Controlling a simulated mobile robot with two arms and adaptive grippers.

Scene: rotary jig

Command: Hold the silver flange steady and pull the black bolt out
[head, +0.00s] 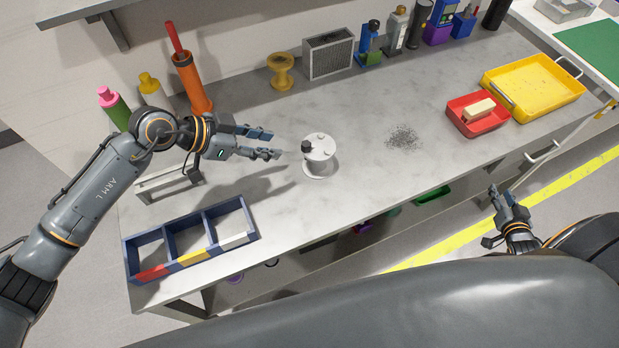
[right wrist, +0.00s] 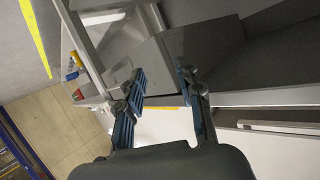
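The silver flange (head: 320,160) stands upright on the grey bench in the head view, a pale round piece on a wider base. The black bolt (head: 307,147) sits at its upper left side, its dark head showing. My left gripper (head: 276,145) is just left of the flange, fingers apart and pointing at it, with nothing between them. A gap shows between the fingertips and the flange. My right gripper (head: 493,191) is far to the right, off the bench's front edge. In the right wrist view its fingers (right wrist: 165,92) are spread and empty.
A blue divided tray (head: 185,240) lies at the front left. Orange (head: 190,85) and green (head: 114,106) bottles stand behind my left arm. A red bin (head: 478,115) and yellow tray (head: 533,88) are at the right. Metal shavings (head: 402,136) lie right of the flange.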

